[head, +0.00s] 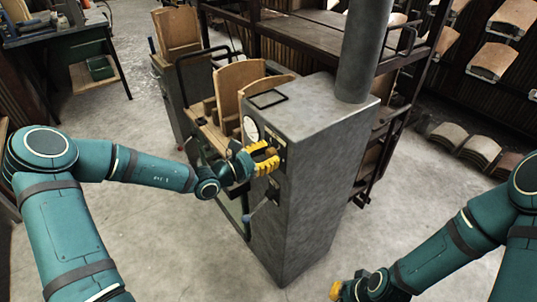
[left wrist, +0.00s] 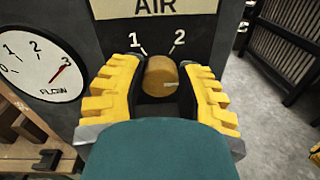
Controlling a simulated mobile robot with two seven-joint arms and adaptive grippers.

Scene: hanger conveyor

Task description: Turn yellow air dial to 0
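The yellow air dial (left wrist: 161,76) is a round knob below the AIR label in the left wrist view. Its white mark points right, beyond the printed 2. My left gripper (left wrist: 160,88) has its ribbed yellow fingers on either side of the dial, close against its edges, with no clear gap. In the head view my left gripper (head: 264,158) is at the front panel of the grey machine column (head: 310,175), and the dial is hidden by the fingers. My right gripper (head: 337,290) is at the bottom edge, mostly out of frame.
The floor before the column is clear.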

